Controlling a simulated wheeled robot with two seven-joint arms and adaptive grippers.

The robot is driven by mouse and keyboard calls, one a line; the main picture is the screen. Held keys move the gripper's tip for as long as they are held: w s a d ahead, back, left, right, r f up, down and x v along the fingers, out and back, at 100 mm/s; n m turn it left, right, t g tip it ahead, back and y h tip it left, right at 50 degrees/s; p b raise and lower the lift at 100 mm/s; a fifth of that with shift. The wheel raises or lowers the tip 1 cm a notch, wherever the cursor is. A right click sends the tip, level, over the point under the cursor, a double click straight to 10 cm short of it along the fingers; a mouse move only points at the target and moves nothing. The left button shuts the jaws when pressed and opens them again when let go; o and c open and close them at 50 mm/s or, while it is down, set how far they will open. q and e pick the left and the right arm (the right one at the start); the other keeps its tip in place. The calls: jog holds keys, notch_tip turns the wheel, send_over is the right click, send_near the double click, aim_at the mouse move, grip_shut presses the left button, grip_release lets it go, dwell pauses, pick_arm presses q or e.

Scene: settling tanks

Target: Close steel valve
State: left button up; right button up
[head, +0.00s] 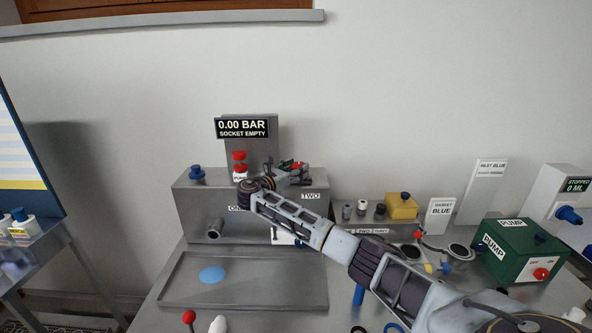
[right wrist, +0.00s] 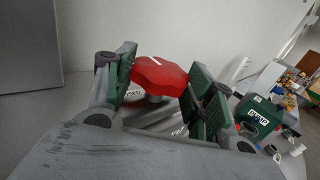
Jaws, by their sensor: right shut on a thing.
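A grey steel box (head: 200,222) stands behind a shallow tray, with labels reading "ONE" and "TWO" on its front. My right gripper (head: 292,172) is over the right part of its top. In the right wrist view its green-padded fingers (right wrist: 160,84) are shut on a red lobed valve knob (right wrist: 160,74) with a white line across its face. In the head view, only bits of red show between the fingers. A red knob (head: 239,156) and a blue knob (head: 197,172) also stand on the box. My left gripper is not in view.
A display (head: 241,128) above the box reads "0.00 BAR SOCKET EMPTY". A grey tray (head: 180,290) with a blue disc (head: 212,275) lies in front. A green pump box (head: 515,245) is at right. My right arm crosses over the bench.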

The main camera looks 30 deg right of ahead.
jog(key=o, duration=1)
jog(key=shift+a, duration=0.15)
jog(key=v, duration=1.1)
jog(key=shift+s+a, duration=0.15)
jog(key=shift+a, duration=0.2)
jog(key=shift+f, duration=0.1)
